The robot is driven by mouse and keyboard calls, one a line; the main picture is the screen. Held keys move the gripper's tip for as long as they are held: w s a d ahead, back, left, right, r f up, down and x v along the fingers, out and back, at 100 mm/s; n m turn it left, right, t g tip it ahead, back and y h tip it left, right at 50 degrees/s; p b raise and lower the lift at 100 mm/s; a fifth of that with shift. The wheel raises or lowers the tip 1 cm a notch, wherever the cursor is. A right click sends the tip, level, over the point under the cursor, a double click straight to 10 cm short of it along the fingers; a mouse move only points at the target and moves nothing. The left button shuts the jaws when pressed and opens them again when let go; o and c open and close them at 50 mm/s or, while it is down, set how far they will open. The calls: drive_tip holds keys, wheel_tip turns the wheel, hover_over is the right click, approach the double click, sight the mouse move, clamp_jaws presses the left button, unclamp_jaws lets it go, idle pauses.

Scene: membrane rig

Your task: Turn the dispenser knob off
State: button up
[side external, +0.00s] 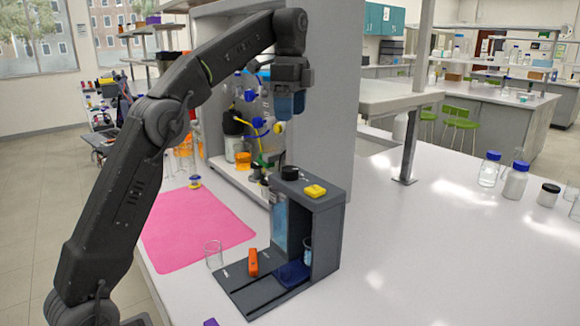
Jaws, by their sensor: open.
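The dispenser (328,226) is a dark grey rig with a flat base, standing on the white bench. On its top are a round black cap or knob (290,173) and a yellow block-like piece (315,190). An orange upright piece (252,263) stands on its base. I cannot tell for sure which is the dispenser knob, or its setting. A clear bluish column (280,225) and a small vessel (307,251) show in the rig, above a dark blue pad (292,274). My gripper (291,105), with blue fingers, points down, empty and open, well above the rig's top.
A clear beaker (213,254) stands left of the rig, by a pink mat (198,228). Behind is a grey panel (335,90) with a shelf of bottles and tubing. The bench to the right is mostly clear, with bottles (515,180) at its far right.

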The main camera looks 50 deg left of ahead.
sight(290, 168)
wheel_tip(290, 168, down, 14)
drive_tip(key=shift+s+d+r, duration=0.1)
drive_tip(key=shift+s+r, duration=0.05)
drive_tip(key=shift+r, duration=0.05)
idle(0.5)
drive_tip(key=c, duration=0.9)
